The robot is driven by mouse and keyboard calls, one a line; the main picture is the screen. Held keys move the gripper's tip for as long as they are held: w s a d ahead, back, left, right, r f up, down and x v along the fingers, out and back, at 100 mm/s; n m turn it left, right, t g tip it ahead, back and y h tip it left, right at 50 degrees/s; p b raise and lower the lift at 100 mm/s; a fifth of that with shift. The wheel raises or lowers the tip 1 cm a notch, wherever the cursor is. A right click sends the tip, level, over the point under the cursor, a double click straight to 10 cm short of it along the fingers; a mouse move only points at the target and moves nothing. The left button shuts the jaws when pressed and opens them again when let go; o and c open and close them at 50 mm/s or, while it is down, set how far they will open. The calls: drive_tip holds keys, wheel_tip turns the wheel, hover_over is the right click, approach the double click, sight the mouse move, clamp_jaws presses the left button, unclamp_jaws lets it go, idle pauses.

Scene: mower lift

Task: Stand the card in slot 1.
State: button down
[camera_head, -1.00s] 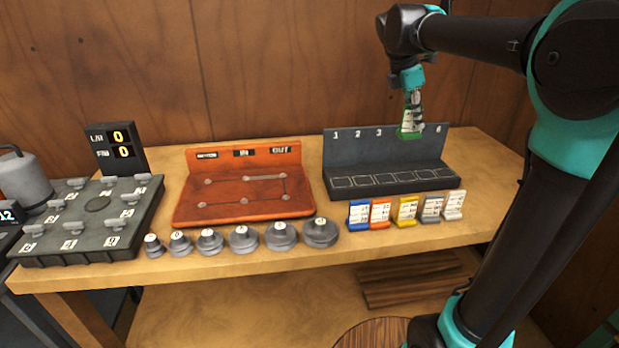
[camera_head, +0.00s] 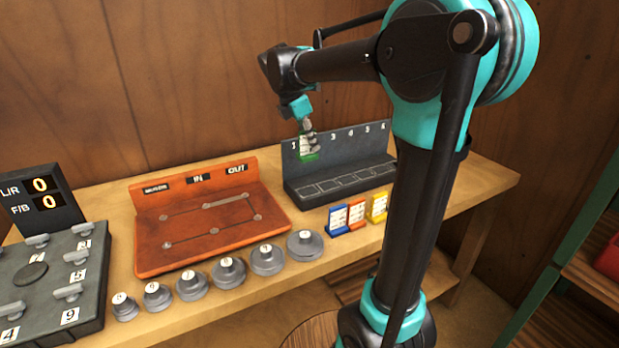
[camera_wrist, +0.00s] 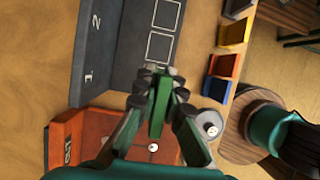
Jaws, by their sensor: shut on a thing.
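The green card (camera_head: 309,156) with a white label is held in my gripper (camera_head: 307,130), in front of the left end of the dark slotted rack (camera_head: 300,188). In the wrist view the green card (camera_wrist: 157,118) sits between the fingers (camera_wrist: 155,92), which are shut on it. The rack (camera_wrist: 122,40) lies beyond, with numbers 1 and 2 readable on its back panel. Two outlined squares show past the fingers; the rack's end beside number 1 is partly covered by my gripper. I cannot tell how high the card is above the rack.
Blue (camera_head: 338,219), orange (camera_head: 357,210) and yellow (camera_head: 378,207) cards stand in front of the rack. An orange board (camera_head: 185,240) is to the left, with several grey knobbed weights (camera_head: 228,272) along the table's front. A display (camera_head: 40,197) stands at far left.

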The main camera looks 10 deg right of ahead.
sight(299, 147)
wheel_tip(299, 147, down, 11)
drive_tip(key=shift+f, duration=0.2)
idle(0.3)
drive_tip(key=shift+f, duration=0.15)
drive_tip(key=c, duration=1.6)
unclamp_jaws()
drive_tip(key=shift+c, duration=0.2)
drive_tip(key=v, duration=1.2)
